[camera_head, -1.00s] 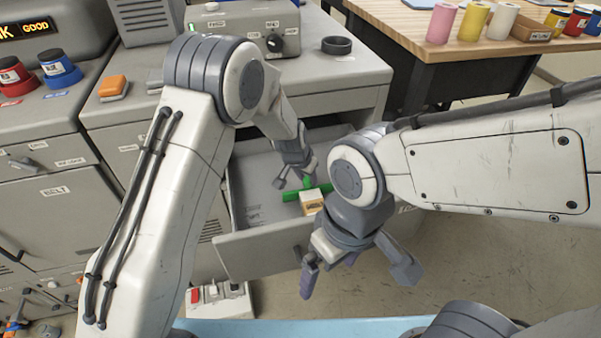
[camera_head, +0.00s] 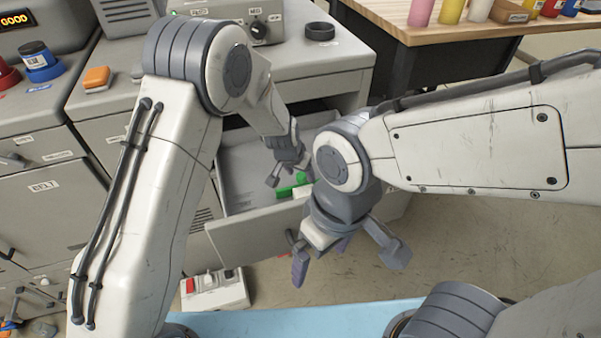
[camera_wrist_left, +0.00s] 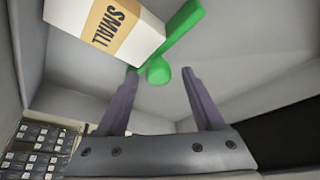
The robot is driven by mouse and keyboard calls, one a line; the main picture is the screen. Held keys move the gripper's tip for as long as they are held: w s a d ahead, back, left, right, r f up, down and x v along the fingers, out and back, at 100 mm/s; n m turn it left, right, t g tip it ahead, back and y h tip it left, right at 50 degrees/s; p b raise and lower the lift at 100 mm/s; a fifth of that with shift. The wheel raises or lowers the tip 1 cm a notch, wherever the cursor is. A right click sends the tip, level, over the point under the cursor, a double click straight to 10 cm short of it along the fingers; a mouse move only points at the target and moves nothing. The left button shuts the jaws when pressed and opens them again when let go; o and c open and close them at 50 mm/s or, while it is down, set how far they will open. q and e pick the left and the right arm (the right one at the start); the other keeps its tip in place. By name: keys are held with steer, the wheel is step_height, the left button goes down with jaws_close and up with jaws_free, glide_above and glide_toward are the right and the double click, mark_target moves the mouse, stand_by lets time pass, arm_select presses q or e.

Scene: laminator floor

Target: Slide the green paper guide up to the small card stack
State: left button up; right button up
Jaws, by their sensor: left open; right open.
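The green paper guide (camera_head: 288,191) lies in the open drawer. In the left wrist view it is a green bar (camera_wrist_left: 183,33) with a round knob. The small card stack (camera_wrist_left: 112,24), white with a tan band reading SMALL, lies along the bar's left side there; I cannot tell whether they touch. In the head view the stack is mostly hidden behind my right arm. My left gripper (camera_head: 287,174) is open over the guide, and its fingertips (camera_wrist_left: 162,72) stand either side of the knob, apart from it. My right gripper (camera_head: 347,258) is open and empty in front of the drawer.
The drawer's front wall (camera_head: 250,232) and side walls enclose the guide and stack. A black ring (camera_head: 320,31) sits on the cabinet top. A wooden table (camera_head: 440,18) with coloured rolls stands at the back right. A white switch box (camera_head: 215,290) is below the drawer.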

arm_select(q)
steer(key=v, duration=1)
steer(key=shift+r, duration=0.15)
arm_select(e)
steer(key=shift+f, duration=0.2)
arm_select(q)
steer(key=shift+s, duration=0.15)
arm_select(e)
steer(key=shift+c, duration=0.3)
